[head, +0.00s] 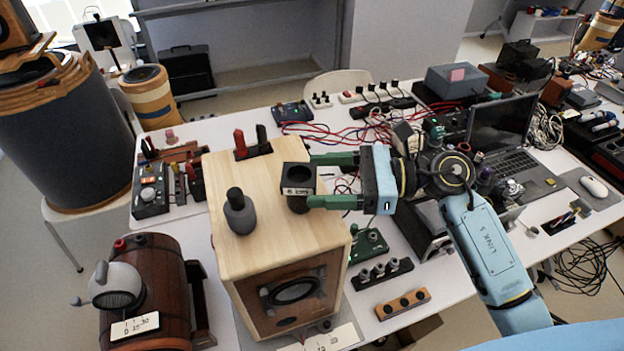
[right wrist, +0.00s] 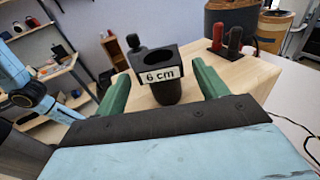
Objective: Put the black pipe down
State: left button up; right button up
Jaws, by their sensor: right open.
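The black pipe (head: 298,175) stands upright on the pale wooden top of a speaker box (head: 270,232), close to the top's right edge. It has an open round mouth and a white label reading "6 cm", which also shows on the pipe in the right wrist view (right wrist: 160,75). My right gripper (head: 312,180) comes in from the right and is open. Its green fingertips (right wrist: 162,85) lie on either side of the pipe's near part, with a gap visible on both sides in the right wrist view. My left gripper is not in view.
A dark grey bottle-shaped piece (head: 240,213) stands left of the pipe on the box. A black holder with a red and a black piece (head: 252,146) is at its back edge. A brown wooden barrel (head: 152,290) stands left. A laptop (head: 505,135) and cables crowd the table.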

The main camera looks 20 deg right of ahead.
jog(key=f+b+v, duration=0.1)
jog(key=b+v, duration=0.1)
jog(key=v, duration=0.7)
jog(key=shift+d+r, duration=0.2)
jog(key=shift+r, duration=0.25)
